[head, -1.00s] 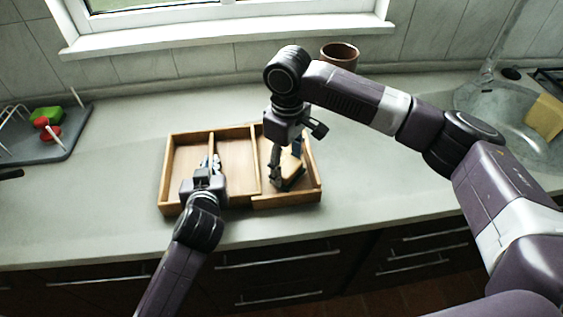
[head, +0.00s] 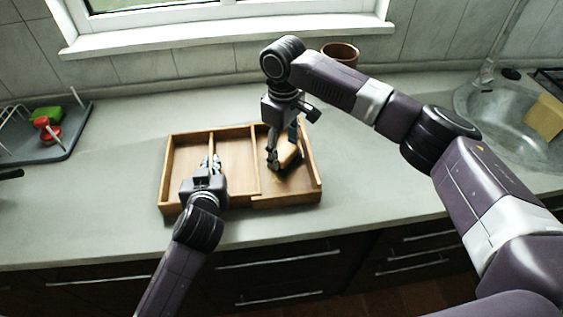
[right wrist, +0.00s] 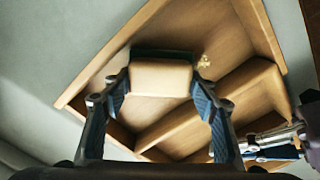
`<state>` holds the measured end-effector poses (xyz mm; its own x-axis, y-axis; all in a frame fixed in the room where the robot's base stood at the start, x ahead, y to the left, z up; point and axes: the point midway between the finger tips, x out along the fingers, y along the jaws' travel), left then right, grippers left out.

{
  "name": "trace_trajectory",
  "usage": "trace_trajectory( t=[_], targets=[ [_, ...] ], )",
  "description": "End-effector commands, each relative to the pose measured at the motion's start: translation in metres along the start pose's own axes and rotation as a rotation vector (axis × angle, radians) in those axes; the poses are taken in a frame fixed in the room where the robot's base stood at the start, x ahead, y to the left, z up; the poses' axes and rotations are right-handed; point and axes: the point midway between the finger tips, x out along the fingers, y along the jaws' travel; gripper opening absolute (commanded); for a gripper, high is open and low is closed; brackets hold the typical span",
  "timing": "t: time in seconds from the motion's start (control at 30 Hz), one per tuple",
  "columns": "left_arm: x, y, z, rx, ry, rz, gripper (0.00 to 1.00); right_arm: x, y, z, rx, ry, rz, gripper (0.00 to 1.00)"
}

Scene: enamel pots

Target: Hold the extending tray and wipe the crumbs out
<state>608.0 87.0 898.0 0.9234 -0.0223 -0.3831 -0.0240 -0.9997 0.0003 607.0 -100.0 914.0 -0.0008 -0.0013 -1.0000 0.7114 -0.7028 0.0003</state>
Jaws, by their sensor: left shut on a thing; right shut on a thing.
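The wooden tray (head: 288,202) lies on the counter, split by dividers into left, middle and right compartments. My left gripper (head: 210,164) is shut on the divider between the left and middle compartments. My right gripper (head: 283,157) points down into the right compartment, shut on a tan sponge (right wrist: 161,77) with a dark green underside. The sponge also shows in the head view (head: 288,154), partly behind the fingers. A small cluster of pale crumbs (right wrist: 204,62) lies on the compartment floor beside the sponge. Whether the sponge touches the floor is hard to tell.
A brown pot (head: 341,56) stands behind my right arm by the wall. A grey drying rack (head: 40,150) with red and green items is at the left. A sink (head: 500,115) is at the right. The counter around the tray is clear.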

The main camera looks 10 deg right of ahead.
Motion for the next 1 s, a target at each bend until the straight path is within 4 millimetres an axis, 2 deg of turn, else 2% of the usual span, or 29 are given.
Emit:
trace_trajectory(
  t=[0.6, 0.83, 1.0],
  targets=[
    [0.000, 0.000, 0.000, 0.000, 0.000, -0.001, 0.00, 0.002, 0.039, -0.038, 0.001, 0.001, -0.001, 0.34],
    [0.000, 0.000, 0.000, 0.000, 0.001, -0.001, 0.00, 0.004, 0.040, -0.038, -0.002, 0.000, -0.002, 0.34],
    [0.000, 0.000, 0.000, 0.000, 0.001, -0.001, 0.00, 0.005, 0.030, -0.029, -0.004, -0.002, -0.003, 0.34]
  ],
)
